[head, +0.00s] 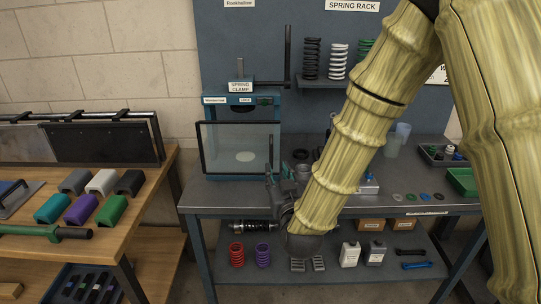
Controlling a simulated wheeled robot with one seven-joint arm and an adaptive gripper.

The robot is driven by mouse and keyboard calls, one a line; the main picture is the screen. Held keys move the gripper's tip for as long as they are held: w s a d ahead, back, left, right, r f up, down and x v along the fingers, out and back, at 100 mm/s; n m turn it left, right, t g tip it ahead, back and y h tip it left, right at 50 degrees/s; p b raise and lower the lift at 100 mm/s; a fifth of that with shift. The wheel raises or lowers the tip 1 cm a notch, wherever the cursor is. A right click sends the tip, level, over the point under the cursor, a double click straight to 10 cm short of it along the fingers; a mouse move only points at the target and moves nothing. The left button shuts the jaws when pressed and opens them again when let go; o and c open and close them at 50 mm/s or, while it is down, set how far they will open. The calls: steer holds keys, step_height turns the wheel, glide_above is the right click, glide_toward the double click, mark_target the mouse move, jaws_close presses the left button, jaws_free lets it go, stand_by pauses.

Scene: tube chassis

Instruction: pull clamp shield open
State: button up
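The clamp shield (224,144) is a clear panel in a dark frame. It stands across the front of the blue spring clamp press (240,106) on the grey workbench, and a pale round disc shows through it. A thin upright bar (270,152) shows at the shield's right side and looks like its handle. My gripper (277,176) is dark and sits just below that bar, at the shield's lower right corner. My arm hides part of it. I cannot tell whether its fingers touch the bar or how far apart they are.
A wooden bench (150,185) at left holds coloured blocks and a green bar (48,231). A black lever (287,58) rises right of the press. A spring rack (325,82) hangs behind. A green tray (462,181) sits at right.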

mark_target(272, 157)
steer(key=w, duration=0.3)
steer(key=w+a+p, duration=0.1)
steer(key=w, duration=0.6)
steer(key=shift+a+f+p, duration=0.1)
steer(key=shift+a+p, duration=0.25)
steer(key=shift+a, duration=0.05)
jaws_close()
